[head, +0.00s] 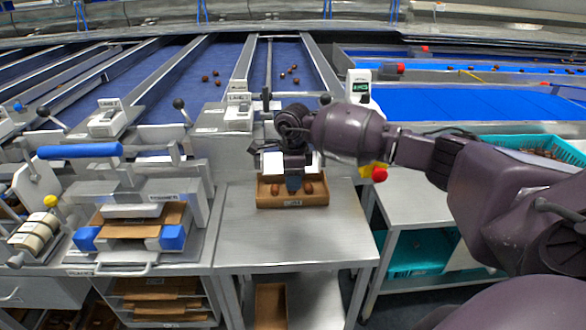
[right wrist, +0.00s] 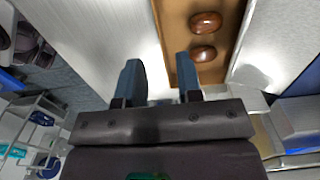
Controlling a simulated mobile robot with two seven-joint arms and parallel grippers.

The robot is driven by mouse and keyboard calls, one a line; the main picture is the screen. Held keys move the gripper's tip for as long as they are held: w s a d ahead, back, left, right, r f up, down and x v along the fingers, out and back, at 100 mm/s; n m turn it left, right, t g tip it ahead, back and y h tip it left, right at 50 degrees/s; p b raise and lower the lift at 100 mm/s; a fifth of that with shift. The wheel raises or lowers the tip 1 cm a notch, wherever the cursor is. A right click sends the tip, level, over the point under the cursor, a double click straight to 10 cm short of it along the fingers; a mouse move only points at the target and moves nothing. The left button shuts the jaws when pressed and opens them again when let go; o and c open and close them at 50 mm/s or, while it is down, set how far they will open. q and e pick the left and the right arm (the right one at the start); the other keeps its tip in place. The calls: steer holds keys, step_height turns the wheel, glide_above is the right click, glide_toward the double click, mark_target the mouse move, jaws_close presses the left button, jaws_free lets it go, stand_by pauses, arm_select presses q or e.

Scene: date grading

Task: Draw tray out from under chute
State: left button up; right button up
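A shallow brown tray (head: 263,201) with a small label on its front wall sits on the steel table below the chute (head: 266,160). Two brown dates show in it, and they also show in the right wrist view (right wrist: 205,22). My right gripper (head: 293,186) is over the tray's front middle, pointing down. In the right wrist view its two blue fingers (right wrist: 160,78) are apart, with the edge of the tray (right wrist: 163,35) running between them; I cannot tell whether they touch it. The gripper and wrist hide part of the tray's middle and the chute. My left gripper is out of view.
The steel table (head: 290,240) is bare in front of the tray. A press-like station with blue handles (head: 125,220) stands to the left. A red button on yellow (head: 378,174) is at the right. A teal crate (head: 530,150) stands further right.

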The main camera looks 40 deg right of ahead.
mark_target(293, 198)
steer(key=shift+f, duration=3.5)
jaws_close()
